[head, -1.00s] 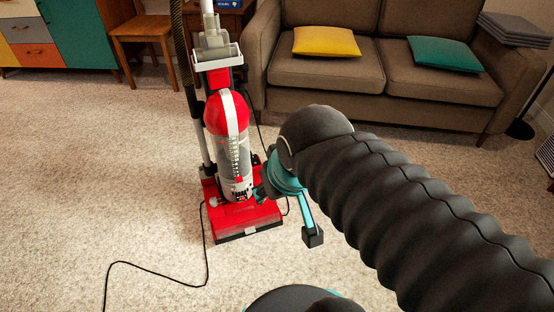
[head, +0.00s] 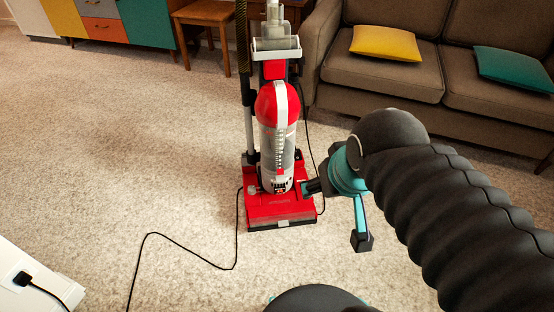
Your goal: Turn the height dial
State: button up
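The red and grey upright vacuum cleaner (head: 279,108) stands on the carpet, with a clear bin and a red floor head (head: 282,212). A small pale grey knob (head: 252,190), which looks like the height dial, sits on top of the floor head at its left side; its markings are too small to read. My gripper (head: 337,214) is open and empty, with its teal and black fingers spread wide. One dark fingertip appears beside or over the right edge of the floor head. I cannot tell whether it touches. The gripper is on the opposite side from the knob.
A black cord (head: 190,240) loops over the carpet left of the vacuum. A white surface with a black plug (head: 22,279) is at lower left. A brown sofa (head: 400,85) stands behind, right. A wooden stool (head: 204,14) is at the back. Carpet left of the vacuum is mostly clear.

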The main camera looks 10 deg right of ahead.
aim_at(252, 189)
jog(key=u, duration=0.75)
jog(key=i, duration=0.55)
